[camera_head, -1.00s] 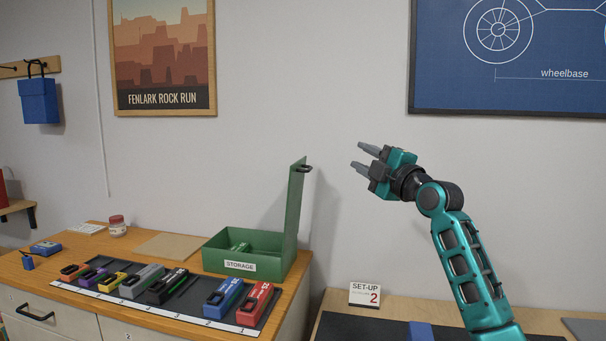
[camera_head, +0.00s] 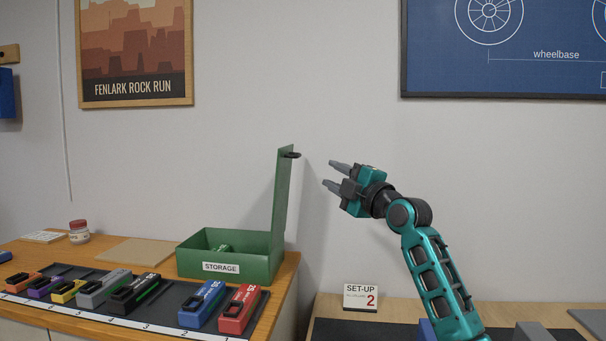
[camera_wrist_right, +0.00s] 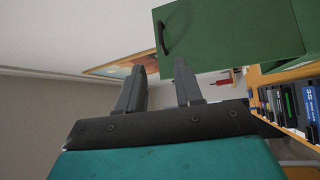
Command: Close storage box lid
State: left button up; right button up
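The green storage box (camera_head: 258,266) stands on the wooden bench at the left, with a "STORAGE" label on its front. Its lid (camera_head: 281,200) stands upright at the box's right side, with a dark handle (camera_head: 292,155) at the top. A green item lies inside the box. My right gripper (camera_head: 332,173) is open and empty, to the right of the lid at about the handle's height, apart from it. In the right wrist view the lid (camera_wrist_right: 225,35) and handle (camera_wrist_right: 161,38) show beyond the open fingers (camera_wrist_right: 158,85). My left gripper is not in view.
Several coloured battery-like blocks, including a blue one (camera_head: 202,303) and a red one (camera_head: 239,309), lie on a dark mat in front of the box. A "SET-UP 2" sign (camera_head: 361,298) stands on the right bench. The air between gripper and lid is clear.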

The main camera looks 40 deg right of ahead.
jog(key=p+x, duration=0.2)
jog(key=x, duration=1.1)
grip_shut()
dwell(1.4)
